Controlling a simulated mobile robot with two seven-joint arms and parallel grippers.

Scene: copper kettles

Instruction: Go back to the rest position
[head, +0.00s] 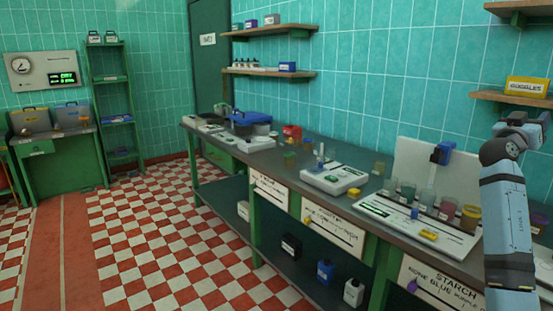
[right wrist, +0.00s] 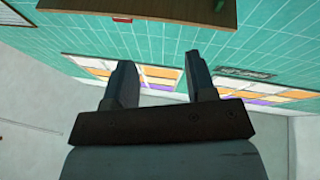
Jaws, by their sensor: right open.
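My right arm (head: 507,220) rises at the right edge of the head view, in front of the bench's right end. Its wrist end (head: 522,125) is raised below the upper wall shelves. In the right wrist view, the right gripper (right wrist: 160,78) has its two dark fingers spread apart, with nothing between them. The fingers point up toward the tiled wall and ceiling area. No part of my left arm or left gripper shows in either view.
A long bench (head: 290,165) with trays, cups and devices runs along the teal wall. A shelf with a yellow goggles box (head: 527,86) is close to my right wrist. A green rack (head: 110,95) and a side table (head: 60,155) stand at left. The checkered floor (head: 160,240) is clear.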

